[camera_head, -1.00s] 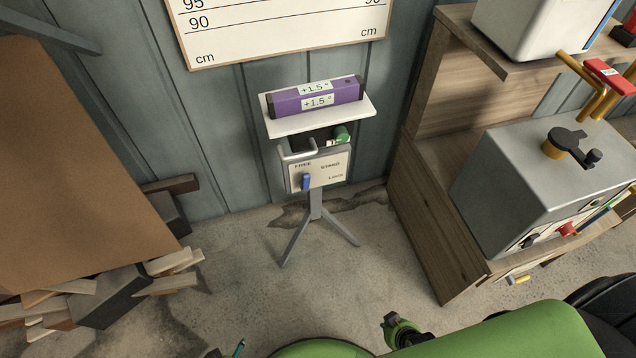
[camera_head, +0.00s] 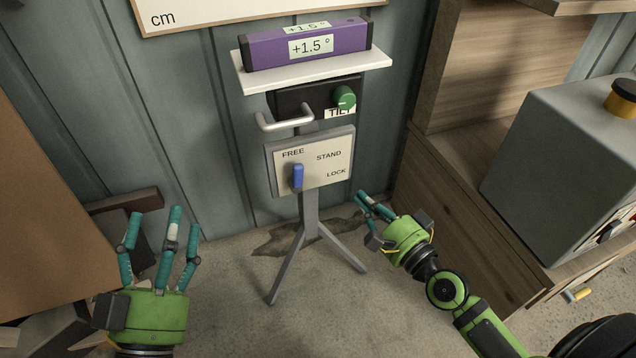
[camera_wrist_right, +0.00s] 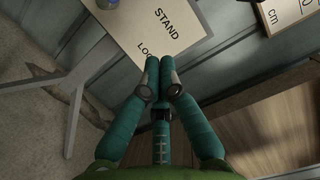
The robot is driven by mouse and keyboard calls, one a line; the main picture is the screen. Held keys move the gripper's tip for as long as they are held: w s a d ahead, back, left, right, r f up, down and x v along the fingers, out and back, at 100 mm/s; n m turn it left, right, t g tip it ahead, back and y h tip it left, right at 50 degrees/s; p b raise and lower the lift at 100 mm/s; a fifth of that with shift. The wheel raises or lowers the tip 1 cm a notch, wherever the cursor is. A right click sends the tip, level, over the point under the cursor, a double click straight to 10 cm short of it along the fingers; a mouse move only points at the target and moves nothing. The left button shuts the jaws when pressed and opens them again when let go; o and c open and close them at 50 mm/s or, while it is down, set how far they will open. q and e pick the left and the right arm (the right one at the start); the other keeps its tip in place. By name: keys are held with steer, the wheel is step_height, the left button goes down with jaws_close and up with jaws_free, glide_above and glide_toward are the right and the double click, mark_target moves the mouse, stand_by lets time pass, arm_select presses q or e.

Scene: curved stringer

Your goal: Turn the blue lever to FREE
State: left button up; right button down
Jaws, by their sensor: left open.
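The blue lever (camera_head: 297,176) sits at the left of a pale plate (camera_head: 325,172) marked FREE, STAND and LOCK. It stands roughly upright just below the word FREE; which word it is set to I cannot tell for sure. My left gripper (camera_head: 160,225) is open and empty, fingers up, left of the stand and away from the lever. My right gripper (camera_head: 370,212) is just right of the plate's lower corner, touching nothing I can make out.
A purple level reading +1.5° (camera_head: 305,45) lies on the white shelf (camera_head: 262,80) above the plate. A green TILT knob (camera_head: 345,97) and a grey handle (camera_head: 285,120) are beneath it. Tripod legs (camera_head: 287,265) stand on the floor. A wooden cabinet (camera_head: 455,215) is at right.

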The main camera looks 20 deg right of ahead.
mark_target(296, 176)
steer(key=p+x, duration=0.1)
steer(key=x, duration=0.8)
steer(key=shift+w+r, duration=0.1)
steer(key=shift+w, duration=0.05)
steer(key=a+p, duration=0.1)
steer(key=a, duration=0.3)
steer(key=shift+w+a+r, duration=0.1)
steer(key=shift+r, duration=0.05)
arm_select(q)
steer(key=w+a+f+n+g+y, duration=0.1)
steer(key=a+f+g+y, duration=0.2)
steer(key=f+g, duration=0.3)
step_height(296, 176, down, 5)
steer(key=shift+f, duration=0.15)
steer(key=shift+a, duration=0.1)
arm_select(e)
steer(key=shift+a+r+n+p, duration=0.2)
steer(key=shift+a+n+p, duration=0.1)
steer(key=shift+p, duration=0.3)
arm_select(q)
steer(key=s+a+f+n+g+y+p, duration=0.1)
steer(key=s+a+f+g+y, duration=0.2)
steer(key=s+a+f+g, duration=0.2)
steer(key=s+f+g, duration=0.3)
steer(key=s+f, duration=0.1)
steer(key=f, duration=0.1)
steer(key=shift+f, duration=0.4)
arm_select(e)
steer(key=shift+a+n, duration=0.45)
steer(key=shift+n, duration=0.05)
